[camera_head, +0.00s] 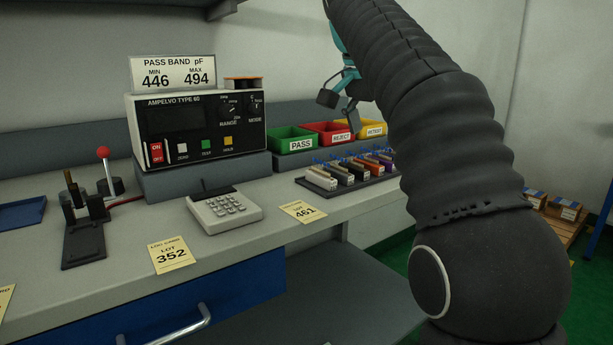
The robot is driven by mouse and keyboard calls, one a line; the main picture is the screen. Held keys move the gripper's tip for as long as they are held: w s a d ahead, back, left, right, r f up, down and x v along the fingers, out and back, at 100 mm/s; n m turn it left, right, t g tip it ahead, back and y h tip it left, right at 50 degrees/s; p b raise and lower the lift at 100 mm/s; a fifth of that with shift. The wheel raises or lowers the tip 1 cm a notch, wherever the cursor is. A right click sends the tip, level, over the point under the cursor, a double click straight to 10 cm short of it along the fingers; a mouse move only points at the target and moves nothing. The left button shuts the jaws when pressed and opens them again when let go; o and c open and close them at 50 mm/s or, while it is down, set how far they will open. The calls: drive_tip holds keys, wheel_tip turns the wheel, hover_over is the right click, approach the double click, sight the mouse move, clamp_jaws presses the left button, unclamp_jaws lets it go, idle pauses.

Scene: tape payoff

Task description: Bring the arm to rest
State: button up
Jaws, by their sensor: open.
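My arm, in a dark ribbed sleeve, rises on the right side of the head view and leans up and to the left. My gripper (340,98) is partly in view near the top middle, with teal links and dark finger pads. The arm's sleeve hides part of it. Its fingers are apart and I see nothing between them. It appears above or in front of the red REJECT bin (333,128) and the yellow RETEST bin (372,128); its exact distance from them I cannot tell.
The bench holds an Ampelvo meter (200,125), a keypad (226,209), a test fixture (84,238), a red-knobbed lever (104,153), a green PASS bin (293,139) and a rack of several parts (347,175). Lot cards 352 (171,255) and 461 (303,211) lie near the front edge.

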drive_tip(key=s+d+f+n+t+y, duration=0.1)
drive_tip(key=s+f+n, duration=0.4)
drive_tip(key=s+f, duration=0.8)
drive_tip(key=s+d+f+n+t+y, duration=0.1)
drive_tip(key=s+f+n, duration=0.4)
drive_tip(key=s+f, duration=0.8)
wheel_tip(320, 180, down, 4)
drive_tip(key=shift+s+d+f+t+y, duration=0.25)
drive_tip(key=shift+s+d+t+y, duration=0.15)
drive_tip(key=shift+y, duration=0.4)
